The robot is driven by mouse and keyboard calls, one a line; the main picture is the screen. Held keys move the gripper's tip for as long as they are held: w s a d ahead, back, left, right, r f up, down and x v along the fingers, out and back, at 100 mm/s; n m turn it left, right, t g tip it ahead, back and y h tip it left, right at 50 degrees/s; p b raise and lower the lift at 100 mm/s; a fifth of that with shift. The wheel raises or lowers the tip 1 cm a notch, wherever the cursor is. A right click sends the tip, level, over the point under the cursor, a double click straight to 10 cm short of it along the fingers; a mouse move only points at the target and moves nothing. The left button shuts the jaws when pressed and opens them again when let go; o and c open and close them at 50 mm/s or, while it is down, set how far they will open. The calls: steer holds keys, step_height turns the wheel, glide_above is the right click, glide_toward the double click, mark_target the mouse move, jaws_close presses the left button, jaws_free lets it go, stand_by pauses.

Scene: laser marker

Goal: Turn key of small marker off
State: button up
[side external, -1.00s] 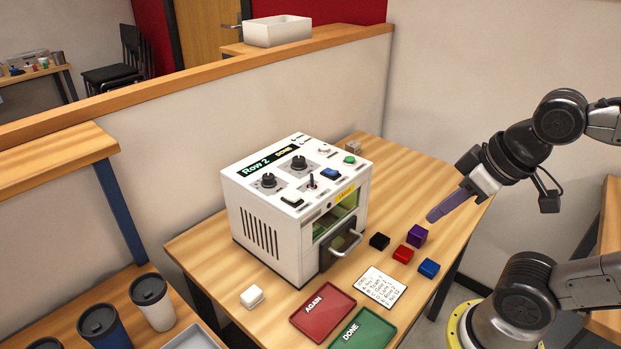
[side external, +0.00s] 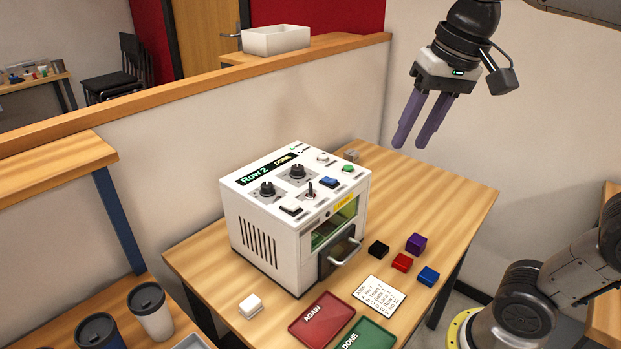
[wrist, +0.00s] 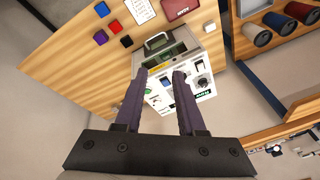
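My gripper (side external: 411,143) is open and empty, pointing down, high and to the right of the machine, touching nothing. In the wrist view the machine's panel (wrist: 195,84) shows between and beside the fingers.
Black (side external: 378,249), red (side external: 402,262), purple (side external: 416,243) and blue (side external: 428,276) blocks lie right of the machine. A list card (side external: 379,296), a red AGAIN tray (side external: 321,318) and a green DONE tray (side external: 366,335) lie in front. A low partition stands behind.

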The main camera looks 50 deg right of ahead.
steer(key=w+r+m+g, duration=0.1)
steer(key=w+r+m, duration=0.15)
steer(key=w, duration=0.35)
steer(key=g, duration=0.2)
glide_above(311, 185)
step_height(311, 185, down, 4)
steer(key=f, duration=0.1)
step_height(311, 185, down, 13)
steer(key=shift+w+f, duration=0.1)
steer(key=shift+f, duration=0.05)
jaws_close()
